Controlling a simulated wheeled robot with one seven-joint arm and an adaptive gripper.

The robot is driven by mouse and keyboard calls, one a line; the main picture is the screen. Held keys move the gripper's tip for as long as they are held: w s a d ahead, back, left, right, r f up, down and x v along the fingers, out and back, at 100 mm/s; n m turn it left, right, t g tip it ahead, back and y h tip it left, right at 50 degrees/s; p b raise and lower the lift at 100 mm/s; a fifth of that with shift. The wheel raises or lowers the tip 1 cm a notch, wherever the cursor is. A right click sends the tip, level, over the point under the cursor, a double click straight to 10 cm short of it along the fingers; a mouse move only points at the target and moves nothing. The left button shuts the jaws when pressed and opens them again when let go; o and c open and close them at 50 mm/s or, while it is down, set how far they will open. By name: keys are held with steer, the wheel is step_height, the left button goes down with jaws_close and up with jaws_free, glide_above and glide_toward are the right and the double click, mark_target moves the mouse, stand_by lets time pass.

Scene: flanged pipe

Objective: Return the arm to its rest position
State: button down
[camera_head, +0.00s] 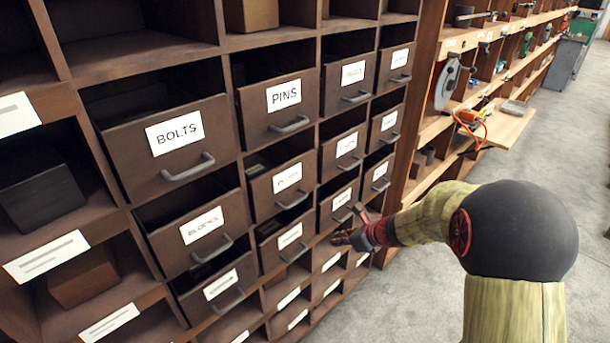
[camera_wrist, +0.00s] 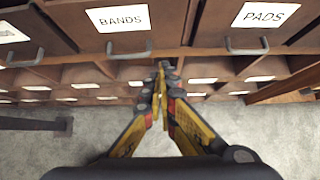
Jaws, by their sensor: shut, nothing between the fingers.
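My arm (camera_head: 434,213) reaches in from the right in the head view, with a dark round joint and a yellowish link. My gripper (camera_head: 343,238) is at its end, in front of the lower right drawers of the cabinet. In the wrist view my gripper (camera_wrist: 162,68) has its two yellow and black fingers brought together at the tips, shut with nothing between them. The tips show just below the drawers labelled BANDS (camera_wrist: 125,20) and PADS (camera_wrist: 262,16). From these views I cannot tell how near the fingertips are to the drawer fronts.
The wooden cabinet holds several labelled drawers, among them BOLTS (camera_head: 172,137) and PINS (camera_head: 282,97), with handles jutting out. A shelf unit (camera_head: 428,125) with tools stands beyond, with a board (camera_head: 499,122) sticking out. The grey floor (camera_head: 566,150) at right is clear.

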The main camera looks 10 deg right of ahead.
steer(key=s+a+r+n+g, duration=0.1)
steer(key=s+a+n+g, duration=0.1)
steer(key=s+n, duration=0.6)
steer(key=s+a+r+n+g, duration=0.1)
steer(key=s+a+n+g, duration=0.15)
steer(key=s+n, duration=0.55)
steer(key=s+d+r+n+t+h, duration=0.1)
steer(key=s+r+n+h, duration=0.1)
steer(key=s+r+n, duration=0.4)
steer(key=s+d+r+n+t+h, duration=0.2)
steer(key=s+r+n, duration=0.4)
steer(key=s+r, duration=0.5)
steer(key=shift+s+d+r+n+h, duration=0.3)
steer(key=shift+s+r+n+h, duration=0.1)
steer(key=shift+s+h, duration=0.3)
